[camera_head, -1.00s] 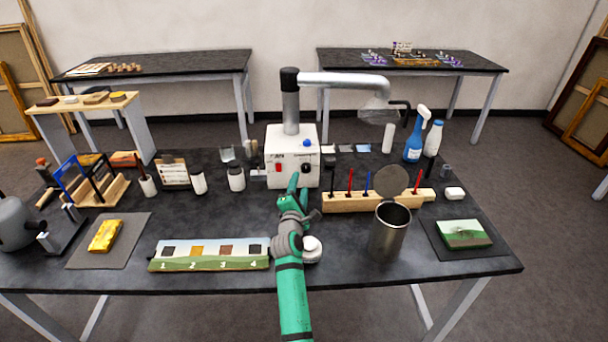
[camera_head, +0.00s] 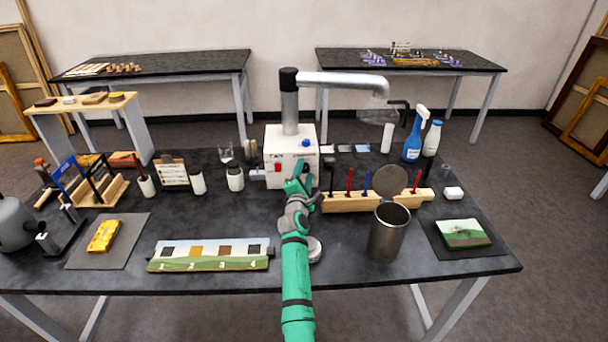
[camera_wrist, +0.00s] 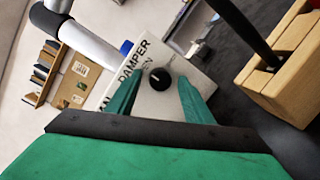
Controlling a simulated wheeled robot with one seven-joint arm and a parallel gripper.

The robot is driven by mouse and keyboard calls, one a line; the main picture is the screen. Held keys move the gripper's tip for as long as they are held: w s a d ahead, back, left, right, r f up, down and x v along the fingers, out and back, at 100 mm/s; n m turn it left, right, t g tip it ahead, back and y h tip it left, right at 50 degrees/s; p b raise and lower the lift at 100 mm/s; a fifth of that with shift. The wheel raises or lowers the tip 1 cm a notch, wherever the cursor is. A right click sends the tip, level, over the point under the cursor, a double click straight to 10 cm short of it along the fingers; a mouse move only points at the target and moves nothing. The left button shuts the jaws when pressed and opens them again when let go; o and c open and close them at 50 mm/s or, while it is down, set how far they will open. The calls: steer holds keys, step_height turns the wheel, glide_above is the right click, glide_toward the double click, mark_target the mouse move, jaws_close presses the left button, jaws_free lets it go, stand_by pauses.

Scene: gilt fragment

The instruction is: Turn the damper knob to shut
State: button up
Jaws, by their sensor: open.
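The damper knob (camera_wrist: 159,78) is a small black dial with a white pointer mark, on the face of a white box (camera_head: 279,150). In the wrist view the box's face (camera_wrist: 185,62) carries the word "DAMPER" and part of another word beside the knob. My gripper (camera_wrist: 155,92) is open, with one green finger on each side of the knob. I cannot tell whether the fingers touch it. In the head view my gripper (camera_head: 300,172) is at the front of the box, and my arm hides the knob.
The box also has a red switch (camera_head: 278,168), a blue knob (camera_head: 306,143) and a grey pipe (camera_head: 340,80). A wooden rack (camera_head: 345,203) with upright tools stands close on the right. A metal cup (camera_head: 389,235) stands nearer the front.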

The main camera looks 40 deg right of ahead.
steer(key=c, duration=1)
steer(key=shift+w+a, duration=0.15)
steer(key=shift+c, duration=0.2)
steer(key=m, duration=0.3)
steer(key=shift+r+m+y, duration=0.15)
steer(key=shift+m+y, duration=0.25)
steer(key=m, duration=0.4)
steer(key=shift+s+d+y, duration=0.2)
steer(key=shift+d+y, duration=0.05)
steer(key=shift+y, duration=0.15)
steer(key=m+y, duration=0.1)
steer(key=m, duration=0.3)
steer(key=shift+m, duration=0.4)
steer(key=shift+s+d+m+y, duration=0.1)
steer(key=shift+m+y, duration=0.4)
steer(key=shift+m, duration=1)
steer(key=shift+f, duration=0.2)
